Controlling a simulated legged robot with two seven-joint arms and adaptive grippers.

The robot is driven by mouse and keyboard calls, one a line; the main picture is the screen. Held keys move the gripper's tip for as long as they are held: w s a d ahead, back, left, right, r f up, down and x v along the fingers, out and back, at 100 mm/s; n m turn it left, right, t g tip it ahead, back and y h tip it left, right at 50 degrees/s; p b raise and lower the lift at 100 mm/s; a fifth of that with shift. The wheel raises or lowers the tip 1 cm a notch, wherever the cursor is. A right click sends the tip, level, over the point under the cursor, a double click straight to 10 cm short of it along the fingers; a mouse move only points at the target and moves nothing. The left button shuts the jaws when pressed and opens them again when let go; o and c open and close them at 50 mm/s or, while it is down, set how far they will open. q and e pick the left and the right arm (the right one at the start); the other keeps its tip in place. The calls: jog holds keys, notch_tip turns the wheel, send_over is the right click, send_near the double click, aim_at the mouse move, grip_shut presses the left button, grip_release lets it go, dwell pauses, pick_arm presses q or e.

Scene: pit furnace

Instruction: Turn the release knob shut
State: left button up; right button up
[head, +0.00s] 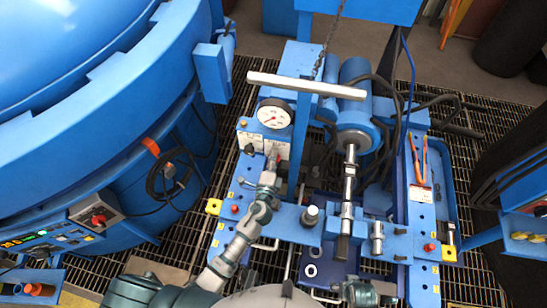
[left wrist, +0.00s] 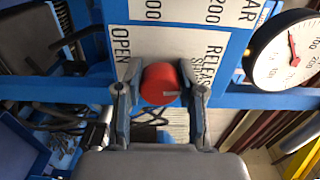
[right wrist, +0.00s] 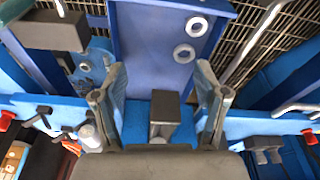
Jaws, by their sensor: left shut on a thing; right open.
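The red release knob (left wrist: 160,84) sits on a white plate (left wrist: 172,48) in the left wrist view. The plate has the words OPEN and RELEASE beside the knob. A light mark shows on the knob's face, toward its right side. My left gripper (left wrist: 163,88) has a finger on each side of the knob and is shut on it. In the head view my left gripper (head: 271,170) reaches the plate below the gauge and hides most of the knob. My right gripper (right wrist: 160,72) is open and empty above the bench, with a dark block (right wrist: 165,106) beyond its fingers.
A round pressure gauge (head: 275,115) stands just above the plate. A white lever bar (head: 306,86) crosses above the press. A blue cylinder (head: 355,125) with a steel rod lies right of it. Orange-handled pliers (head: 418,160) lie at the right. The blue furnace (head: 95,110) fills the left.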

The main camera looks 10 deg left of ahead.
pick_arm(q)
jog(key=shift+s+d+f+m, duration=0.1)
jog(key=shift+d+f+m, duration=0.1)
jog(key=shift+m, duration=0.6)
pick_arm(e)
jog(key=shift+x, duration=0.75)
pick_arm(q)
jog(key=shift+f, duration=0.1)
jog(key=o, duration=1.2)
jog(key=shift+c, duration=0.2)
jog(key=s, duration=1.1)
jog(key=shift+s, duration=0.4)
